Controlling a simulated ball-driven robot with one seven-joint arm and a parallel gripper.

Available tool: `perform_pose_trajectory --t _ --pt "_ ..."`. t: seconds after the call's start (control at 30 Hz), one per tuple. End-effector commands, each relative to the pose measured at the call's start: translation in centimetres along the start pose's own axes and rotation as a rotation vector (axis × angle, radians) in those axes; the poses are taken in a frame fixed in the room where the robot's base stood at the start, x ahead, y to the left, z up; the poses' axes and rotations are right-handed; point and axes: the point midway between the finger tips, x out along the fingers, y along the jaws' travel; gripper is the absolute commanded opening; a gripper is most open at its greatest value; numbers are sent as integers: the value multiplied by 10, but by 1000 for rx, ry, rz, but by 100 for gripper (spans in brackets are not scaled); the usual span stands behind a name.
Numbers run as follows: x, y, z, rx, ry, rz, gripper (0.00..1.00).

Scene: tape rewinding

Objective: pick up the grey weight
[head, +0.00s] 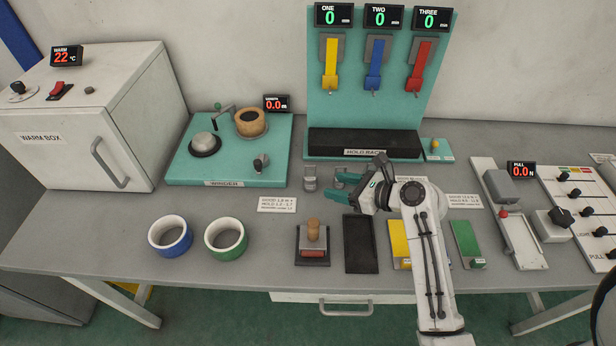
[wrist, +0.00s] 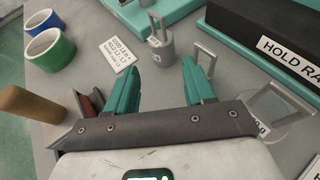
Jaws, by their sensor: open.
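A second grey handle (wrist: 205,57) rises beside my right fingertip. A third handle (wrist: 266,100) stands farther right, its base partly hidden by my gripper.
The teal winder (head: 181,170) stands at the back left and the hold rack (head: 318,98) behind my gripper. Blue (head: 170,249) and green (head: 241,250) rolls, a wooden-handled stamp (head: 312,259) and a black tray (head: 359,266) lie in front. Table between the rolls and stamp is clear.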

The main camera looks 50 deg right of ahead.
Motion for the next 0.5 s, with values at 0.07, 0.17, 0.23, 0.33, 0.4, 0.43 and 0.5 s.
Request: perform_pose_trajectory --t 0.07,0.17,0.23,0.33,0.4,0.43,0.5 --pt "10 0 1 -1 0 0 53" --pt "17 0 0 0 1 1 53" --pt "21 0 2 -1 -1 0 53" --pt "32 -2 4 -1 0 1 53" --pt "42 -3 6 -1 0 1 53" --pt "47 -3 7 -2 0 1 53" --pt "56 -3 5 -1 0 1 53"
